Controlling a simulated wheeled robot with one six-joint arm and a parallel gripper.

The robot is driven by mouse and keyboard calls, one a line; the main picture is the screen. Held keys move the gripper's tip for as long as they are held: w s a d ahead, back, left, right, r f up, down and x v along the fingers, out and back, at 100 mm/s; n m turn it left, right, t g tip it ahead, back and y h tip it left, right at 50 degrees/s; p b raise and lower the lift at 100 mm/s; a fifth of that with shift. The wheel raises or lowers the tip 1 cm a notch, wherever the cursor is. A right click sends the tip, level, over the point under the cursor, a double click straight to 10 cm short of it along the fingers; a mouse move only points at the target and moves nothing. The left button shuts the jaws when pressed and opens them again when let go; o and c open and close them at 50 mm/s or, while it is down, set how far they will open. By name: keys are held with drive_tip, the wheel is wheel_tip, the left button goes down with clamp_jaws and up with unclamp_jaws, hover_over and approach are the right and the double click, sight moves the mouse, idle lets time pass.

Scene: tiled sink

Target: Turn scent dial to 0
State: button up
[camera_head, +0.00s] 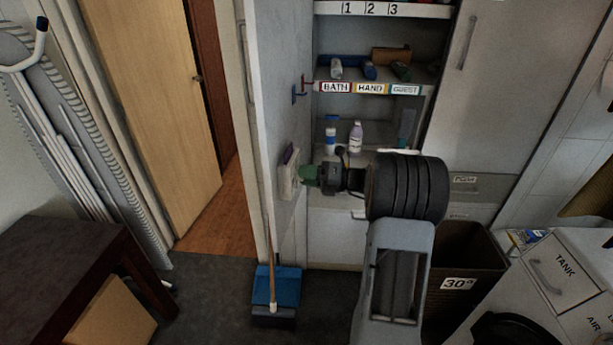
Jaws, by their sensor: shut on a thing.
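A pale box-shaped dispenser (289,174) is fixed to the side of the white wall panel, left of the shelves. My gripper (319,177) reaches in from the right at the dial's height and is shut on the dial. The fingertips are small and dark here. Any numbers or pointer on the dial are too small or hidden, so its setting cannot be read.
Shelves with bottles (356,137) and a label strip (370,88) stand behind my gripper. A blue dustpan (277,286) and broom are below the dispenser. A dark hamper (462,262) and a white machine (570,275) are at right. A dark table (75,255) is at left.

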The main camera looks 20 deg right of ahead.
drive_tip(key=n+t+b, duration=0.1)
drive_tip(key=n+b, duration=1.3)
drive_tip(key=n, duration=0.3)
drive_tip(key=n+h+b, duration=0.1)
drive_tip(key=n+b, duration=1.3)
drive_tip(key=n, duration=0.3)
drive_tip(key=shift+s+t+b, duration=0.1)
drive_tip(key=shift+t+b, duration=0.25)
drive_tip(key=shift+t, duration=0.05)
drive_tip(key=shift+r, duration=0.1)
drive_tip(key=o, duration=0.9)
